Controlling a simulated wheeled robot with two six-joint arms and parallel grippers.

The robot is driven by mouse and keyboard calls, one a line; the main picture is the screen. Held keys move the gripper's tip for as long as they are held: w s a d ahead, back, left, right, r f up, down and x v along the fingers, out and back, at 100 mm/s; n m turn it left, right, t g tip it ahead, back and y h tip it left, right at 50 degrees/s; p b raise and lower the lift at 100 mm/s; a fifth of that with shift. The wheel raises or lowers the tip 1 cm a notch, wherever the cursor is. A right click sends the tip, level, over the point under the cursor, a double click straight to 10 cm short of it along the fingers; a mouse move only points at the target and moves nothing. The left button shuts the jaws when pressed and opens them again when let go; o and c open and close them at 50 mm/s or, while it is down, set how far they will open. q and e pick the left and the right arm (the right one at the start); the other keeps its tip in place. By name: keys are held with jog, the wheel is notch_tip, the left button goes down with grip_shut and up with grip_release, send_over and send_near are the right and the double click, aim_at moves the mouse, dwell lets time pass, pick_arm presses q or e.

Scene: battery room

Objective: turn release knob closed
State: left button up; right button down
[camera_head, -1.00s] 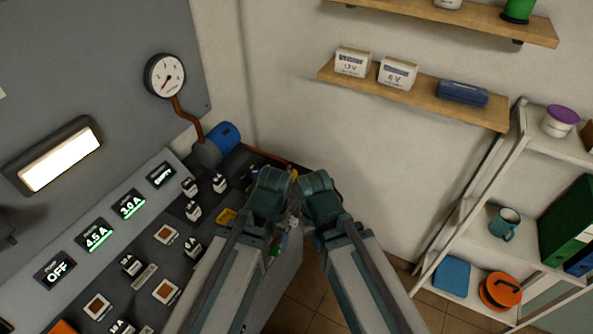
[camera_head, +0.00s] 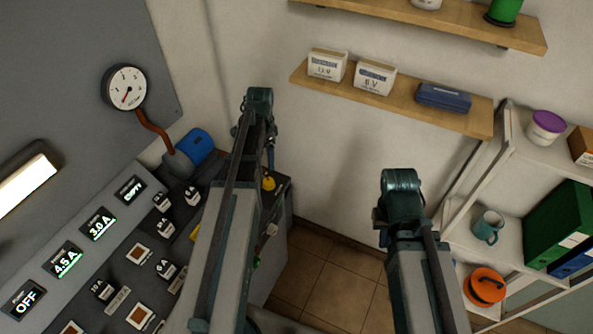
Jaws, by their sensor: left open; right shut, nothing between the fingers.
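A yellow knob (camera_head: 268,183) shows at the far right end of the grey control panel, just right of my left arm. A blue rounded part (camera_head: 196,146) sits at the panel's back, beside the gauge pipe. I cannot tell for certain which of them is the release knob. My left gripper (camera_head: 269,152) is open above the panel's far end, close to the yellow knob in the picture; its arm hides much of it. My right gripper (camera_head: 380,222) is shut and empty, out to the right in front of the wall, mostly hidden by its arm.
A round gauge (camera_head: 124,88) with a copper pipe (camera_head: 154,130) is on the grey wall board. Several small switches and lit displays (camera_head: 98,224) line the panel. A wooden shelf (camera_head: 395,100) and a white rack (camera_head: 510,190) stand right. Tiled floor (camera_head: 325,280) lies open between my arms.

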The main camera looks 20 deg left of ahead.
aim_at(268, 180)
pick_arm(q)
jog(key=shift+w+a, duration=0.1)
jog(key=shift+w, duration=0.3)
pick_arm(e)
jog(key=shift+w+d, duration=0.1)
jog(key=shift+d, duration=0.2)
pick_arm(q)
jog(key=shift+f, duration=0.1)
pick_arm(e)
jog(key=shift+f, duration=0.1)
pick_arm(q)
jog(key=f+b, duration=0.6)
jog(key=b, duration=0.1)
jog(key=f+b, duration=0.7)
jog(key=shift+w+a+f, duration=0.1)
jog(key=shift+a+f, duration=0.1)
jog(key=shift+f, duration=0.1)
pick_arm(e)
notch_tip(268, 180, down, 14)
jog(key=shift+r, duration=0.2)
pick_arm(q)
grip_shut()
